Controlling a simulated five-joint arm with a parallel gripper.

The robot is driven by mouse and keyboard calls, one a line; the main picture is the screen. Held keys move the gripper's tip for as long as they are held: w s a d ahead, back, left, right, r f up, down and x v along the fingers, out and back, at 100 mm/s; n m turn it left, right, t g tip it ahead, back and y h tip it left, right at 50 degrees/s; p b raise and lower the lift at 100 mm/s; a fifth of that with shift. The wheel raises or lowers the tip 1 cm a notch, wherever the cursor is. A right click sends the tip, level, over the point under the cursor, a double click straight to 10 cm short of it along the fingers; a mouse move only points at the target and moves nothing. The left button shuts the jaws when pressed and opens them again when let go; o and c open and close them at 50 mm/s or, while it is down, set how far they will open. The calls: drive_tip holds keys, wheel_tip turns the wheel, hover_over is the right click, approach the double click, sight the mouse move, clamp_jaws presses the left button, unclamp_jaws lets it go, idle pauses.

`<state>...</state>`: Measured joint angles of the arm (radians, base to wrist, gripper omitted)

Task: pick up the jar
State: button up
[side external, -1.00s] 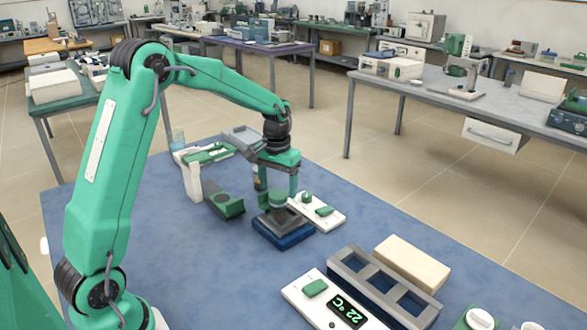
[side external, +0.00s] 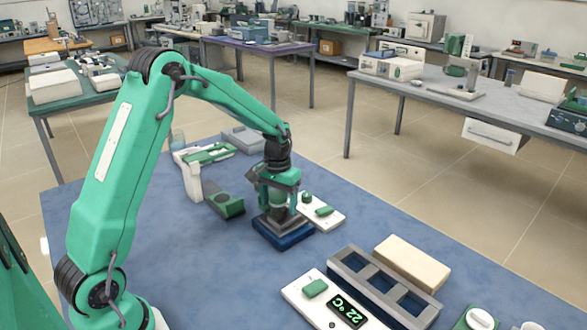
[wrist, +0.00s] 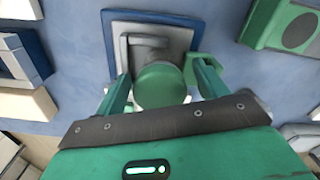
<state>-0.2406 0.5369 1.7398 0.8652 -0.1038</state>
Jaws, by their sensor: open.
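The jar (wrist: 160,84) has a round green lid and stands on a grey and blue square base (wrist: 112,40). In the side view the base (side external: 283,236) is on the blue table, and the jar is mostly hidden by my gripper (side external: 278,203), which is down over it. In the wrist view my gripper (wrist: 162,82) is open, with one finger to the left and one to the right of the jar. I cannot tell whether either finger touches it.
A white plate with green parts (side external: 322,211) lies close to the right of the base. A green and grey block (side external: 225,205) is to its left. A grey rack (side external: 383,286) and a unit with a temperature display (side external: 347,309) stand nearer the camera.

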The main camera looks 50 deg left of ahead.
idle(0.3)
drive_tip(key=c, duration=1.2)
drive_tip(key=shift+o, duration=0.2)
drive_tip(key=shift+r, duration=0.1)
drive_tip(key=shift+r, duration=0.8)
wheel_tip(320, 180, up, 2)
drive_tip(key=shift+r, duration=0.2)
drive_tip(key=s+d+r, duration=0.3)
drive_tip(key=d+r, duration=0.4)
drive_tip(key=d, duration=0.4)
drive_tip(key=shift+s, duration=0.25)
drive_tip(key=shift+d, duration=0.1)
